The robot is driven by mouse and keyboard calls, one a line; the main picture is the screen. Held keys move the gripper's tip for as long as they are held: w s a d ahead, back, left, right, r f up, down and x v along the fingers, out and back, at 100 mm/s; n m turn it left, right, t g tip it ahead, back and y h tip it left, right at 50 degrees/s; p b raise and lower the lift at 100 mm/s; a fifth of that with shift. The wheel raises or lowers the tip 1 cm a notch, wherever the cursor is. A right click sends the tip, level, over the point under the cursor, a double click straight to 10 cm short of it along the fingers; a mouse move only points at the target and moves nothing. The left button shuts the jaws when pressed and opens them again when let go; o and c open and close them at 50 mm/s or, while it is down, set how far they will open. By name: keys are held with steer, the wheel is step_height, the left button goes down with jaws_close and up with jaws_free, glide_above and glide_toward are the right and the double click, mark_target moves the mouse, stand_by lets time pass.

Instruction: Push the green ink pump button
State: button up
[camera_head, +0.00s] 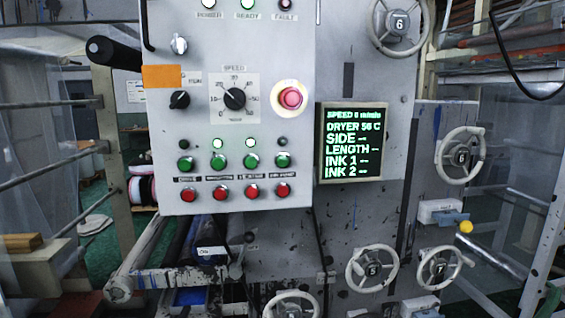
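A row of several green buttons crosses the lower part of the grey control panel (206,112). From left to right they are a first green button (185,163), a second (218,161), a third (251,160) and a rightmost one (283,160). The small labels beneath are too blurred to tell surely which is the ink pump. Small lamps above the second and third buttons glow green; those above the first and rightmost look dark. Red buttons (251,190) sit below in a matching row. My gripper is not in view.
A red mushroom button (290,97) and a speed dial (234,98) sit above the buttons. A display (349,142) right of the panel reads "INK 1 --" and "INK 2 --". Handwheels (461,156) stick out at right. A black handle (112,53) juts out at upper left.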

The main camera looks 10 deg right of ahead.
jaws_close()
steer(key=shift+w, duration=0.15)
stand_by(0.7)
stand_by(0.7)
